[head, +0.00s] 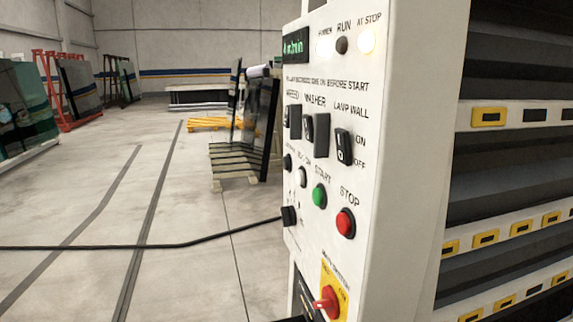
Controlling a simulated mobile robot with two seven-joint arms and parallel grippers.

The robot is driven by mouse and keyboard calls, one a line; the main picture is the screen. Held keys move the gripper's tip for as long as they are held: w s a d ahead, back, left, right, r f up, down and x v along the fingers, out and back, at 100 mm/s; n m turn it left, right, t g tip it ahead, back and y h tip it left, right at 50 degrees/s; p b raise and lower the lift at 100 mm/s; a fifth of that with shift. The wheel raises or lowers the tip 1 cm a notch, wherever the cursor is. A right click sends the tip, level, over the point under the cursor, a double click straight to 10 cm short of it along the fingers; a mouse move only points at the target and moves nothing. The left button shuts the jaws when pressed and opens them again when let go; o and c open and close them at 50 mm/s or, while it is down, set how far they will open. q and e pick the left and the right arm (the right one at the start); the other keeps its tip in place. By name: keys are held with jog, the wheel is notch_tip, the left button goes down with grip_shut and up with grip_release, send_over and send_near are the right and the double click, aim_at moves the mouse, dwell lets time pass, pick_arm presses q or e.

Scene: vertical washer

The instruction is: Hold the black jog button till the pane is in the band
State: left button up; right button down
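A white control panel (335,110) fills the middle of the head view, seen at a steep angle. Two black controls sit at its left edge: a small black button (287,162) and a lower black one (289,215). Their labels are too small to tell which is the jog button. Beside them are a white button (301,177), a green START button (319,195) and a red STOP button (345,222). The AT STOP lamp (366,41) is lit and the RUN lamp (342,45) is dark. I cannot make out a pane in a marked band. Neither gripper is in view.
A red rotary switch (326,302) sits low on the panel. The washer's dark slatted side (510,190) is at the right. A rack with dark glass (257,120) stands behind. A black cable (140,246) crosses the open floor at left.

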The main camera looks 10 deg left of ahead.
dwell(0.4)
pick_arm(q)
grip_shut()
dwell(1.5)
